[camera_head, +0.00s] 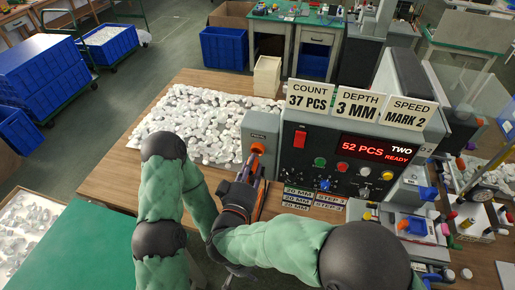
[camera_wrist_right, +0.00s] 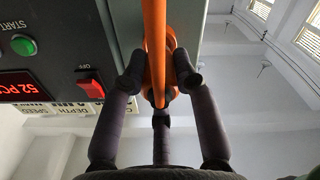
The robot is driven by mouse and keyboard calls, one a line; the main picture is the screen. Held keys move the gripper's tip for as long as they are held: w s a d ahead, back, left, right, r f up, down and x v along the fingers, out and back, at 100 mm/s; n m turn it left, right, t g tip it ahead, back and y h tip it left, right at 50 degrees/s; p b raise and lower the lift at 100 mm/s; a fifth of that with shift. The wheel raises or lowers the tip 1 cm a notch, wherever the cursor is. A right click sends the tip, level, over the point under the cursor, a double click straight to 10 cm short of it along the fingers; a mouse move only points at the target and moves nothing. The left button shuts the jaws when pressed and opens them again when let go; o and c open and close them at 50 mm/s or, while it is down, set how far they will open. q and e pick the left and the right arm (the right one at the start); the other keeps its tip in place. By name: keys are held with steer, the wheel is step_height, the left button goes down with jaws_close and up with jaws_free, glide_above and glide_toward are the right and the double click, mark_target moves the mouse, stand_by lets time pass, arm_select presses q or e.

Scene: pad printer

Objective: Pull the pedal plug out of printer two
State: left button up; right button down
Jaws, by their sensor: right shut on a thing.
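Printer two (camera_head: 325,150) stands on the wooden table, its display reading 52 PCS, TWO, READY. The orange pedal plug (camera_head: 258,149) sits at the grey box on the printer's left side. In the right wrist view the orange plug (camera_wrist_right: 171,62) and its cable (camera_wrist_right: 154,30) are between my dark fingers. My right gripper (camera_head: 254,172) is shut on the plug; its fingers (camera_wrist_right: 160,80) are around it at the grey housing. I cannot tell whether the plug is fully seated. My left gripper (camera_head: 236,270) is low in the head view, mostly hidden behind my right arm; its jaws are unclear.
A heap of white pieces (camera_head: 195,120) covers the table left of the printer. Step and size labels (camera_head: 300,197) lie before the printer. Ink bottles and a blue fixture (camera_head: 412,225) crowd the right. A green surface (camera_head: 85,250) is clear at lower left.

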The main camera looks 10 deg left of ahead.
steer(key=shift+s+p, duration=0.5)
steer(key=shift+s, duration=1.25)
